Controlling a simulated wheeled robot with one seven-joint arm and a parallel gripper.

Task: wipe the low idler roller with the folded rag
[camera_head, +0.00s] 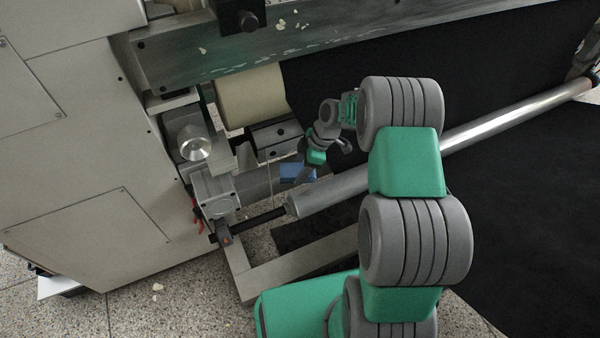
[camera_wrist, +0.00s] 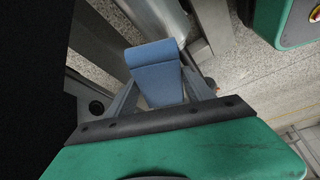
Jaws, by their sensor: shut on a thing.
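My gripper (camera_head: 301,168) is shut on the folded blue rag (camera_head: 292,174), low in the machine's frame. In the wrist view the rag (camera_wrist: 155,78) sits between my two fingers, its folded end sticking out past them. A grey roller (camera_head: 258,184) lies just left of the rag in the head view. A metal roller surface (camera_wrist: 160,18) lies just beyond the rag's end in the wrist view; I cannot tell whether they touch. A long shiny roller (camera_head: 510,112) runs up to the right, partly hidden by my arm. I cannot tell for sure which one is the low idler roller.
The large grey machine cabinet (camera_head: 75,130) stands at the left. A cream roll (camera_head: 250,97) and dark web (camera_head: 330,75) are above the rag. A green-grey crossbeam (camera_head: 330,40) spans the top. A low frame bar (camera_head: 300,262) runs over the speckled floor (camera_head: 130,312).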

